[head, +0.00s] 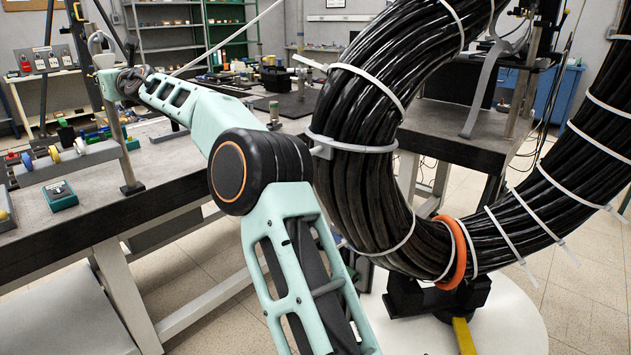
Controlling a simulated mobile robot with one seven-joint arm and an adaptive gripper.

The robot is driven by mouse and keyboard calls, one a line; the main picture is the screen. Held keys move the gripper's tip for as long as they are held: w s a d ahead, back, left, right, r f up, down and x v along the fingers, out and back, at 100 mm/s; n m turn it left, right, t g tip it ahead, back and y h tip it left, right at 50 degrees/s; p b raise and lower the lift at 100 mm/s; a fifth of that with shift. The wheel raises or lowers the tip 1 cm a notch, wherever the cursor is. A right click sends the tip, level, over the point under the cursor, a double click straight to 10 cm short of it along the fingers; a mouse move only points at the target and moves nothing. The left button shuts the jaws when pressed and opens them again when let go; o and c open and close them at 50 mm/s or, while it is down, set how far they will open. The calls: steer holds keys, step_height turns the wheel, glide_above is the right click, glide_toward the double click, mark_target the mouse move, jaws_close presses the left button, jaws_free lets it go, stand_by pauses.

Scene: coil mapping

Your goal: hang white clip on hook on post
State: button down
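My arm reaches from the bottom middle to the upper left, over the dark workbench. Its far end, where my gripper (106,62) is, is small and partly covered by its own links, so I cannot make out the fingers. A pale curved loop (98,40) shows just above that end; it may be the white clip, but I cannot tell whether it is held. A thin grey post (120,150) stands upright on the bench on a dark base, directly below the arm's end. Its top and any hook are not clear against the arm.
A thick black cable coil (360,110) with white ties and an orange ring (457,255) fills the right side. The workbench (165,185) carries a rail of coloured spools (55,155) and a green box (60,195). Shelves stand behind. Bare bench lies right of the post.

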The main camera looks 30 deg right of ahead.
steer(key=c, duration=1.7)
jaws_free()
steer(key=shift+s, duration=0.1)
steer(key=shift+s+d, duration=0.3)
steer(key=shift+s, duration=0.05)
steer(key=shift+v, duration=5.45)
steer(key=shift+s+a, duration=0.1)
steer(key=shift+a, duration=0.05)
